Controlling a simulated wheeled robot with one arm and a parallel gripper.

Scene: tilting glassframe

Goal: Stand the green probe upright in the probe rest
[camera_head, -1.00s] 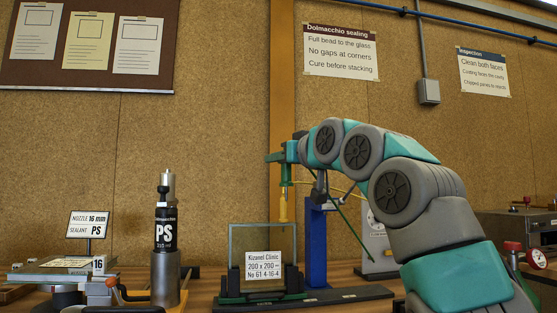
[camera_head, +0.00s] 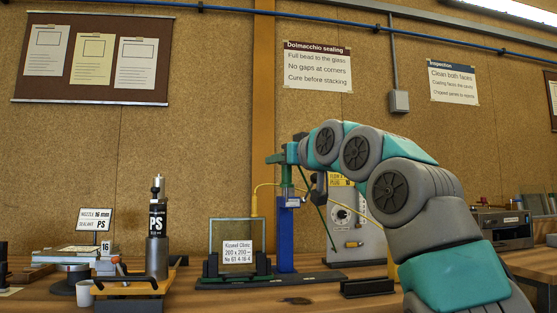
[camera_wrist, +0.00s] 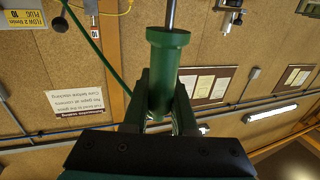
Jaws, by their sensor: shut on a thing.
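My gripper (camera_head: 287,188) points down at the end of my arm. It is shut on the green probe, whose flanged green body (camera_wrist: 163,75) and metal rod show between the fingers in the wrist view. That view is upside down, so the rod points downward. In the head view the probe is small and mostly merged with the gripper. A blue post (camera_head: 286,240) stands below or behind the gripper; contact cannot be told. I cannot tell for sure which thing is the probe rest.
A grey dial box (camera_head: 345,232) stands behind, to the right. A low dark block (camera_head: 367,287) sits at the front. A black PS cartridge (camera_head: 157,222) stands farther left. A green cable (camera_wrist: 82,30) runs beside the probe.

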